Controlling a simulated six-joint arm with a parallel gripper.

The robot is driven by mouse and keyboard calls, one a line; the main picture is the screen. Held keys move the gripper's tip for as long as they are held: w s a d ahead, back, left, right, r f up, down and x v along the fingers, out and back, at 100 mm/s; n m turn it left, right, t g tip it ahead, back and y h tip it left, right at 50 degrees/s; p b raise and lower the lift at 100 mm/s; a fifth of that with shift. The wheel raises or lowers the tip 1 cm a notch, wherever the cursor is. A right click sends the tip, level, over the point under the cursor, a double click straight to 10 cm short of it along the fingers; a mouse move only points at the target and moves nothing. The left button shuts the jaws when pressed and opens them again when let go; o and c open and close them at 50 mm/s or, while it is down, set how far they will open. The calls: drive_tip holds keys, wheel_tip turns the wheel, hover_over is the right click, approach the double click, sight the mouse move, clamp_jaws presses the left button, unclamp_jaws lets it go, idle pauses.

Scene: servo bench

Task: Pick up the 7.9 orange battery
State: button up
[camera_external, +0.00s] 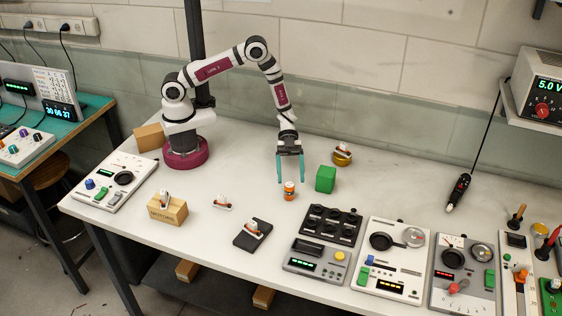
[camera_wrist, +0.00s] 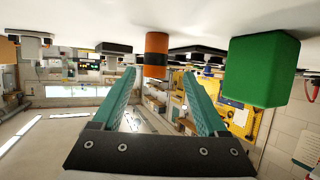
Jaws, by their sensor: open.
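The orange battery (camera_external: 290,192) stands upright on the white bench; it has dark bands, and no number can be read on it. My gripper (camera_external: 290,181) is open, its two teal fingers pointing down around or just above the battery in the external view. In the wrist view, which looks upside down, the battery (camera_wrist: 156,52) shows centred between the open fingertips (camera_wrist: 159,72). Nothing is held. I cannot tell exactly how far the battery lies between the fingers.
A green cube (camera_external: 326,179) stands close to the right of the battery and shows large in the wrist view (camera_wrist: 262,72). A black socket tray (camera_external: 331,225) lies in front right.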

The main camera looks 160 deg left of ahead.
sight(289, 183)
drive_tip(key=x, duration=0.4)
drive_tip(key=shift+w+d+f, duration=0.15)
drive_tip(key=shift+d+f, duration=0.1)
drive_tip(key=shift+d, duration=0.2)
clamp_jaws()
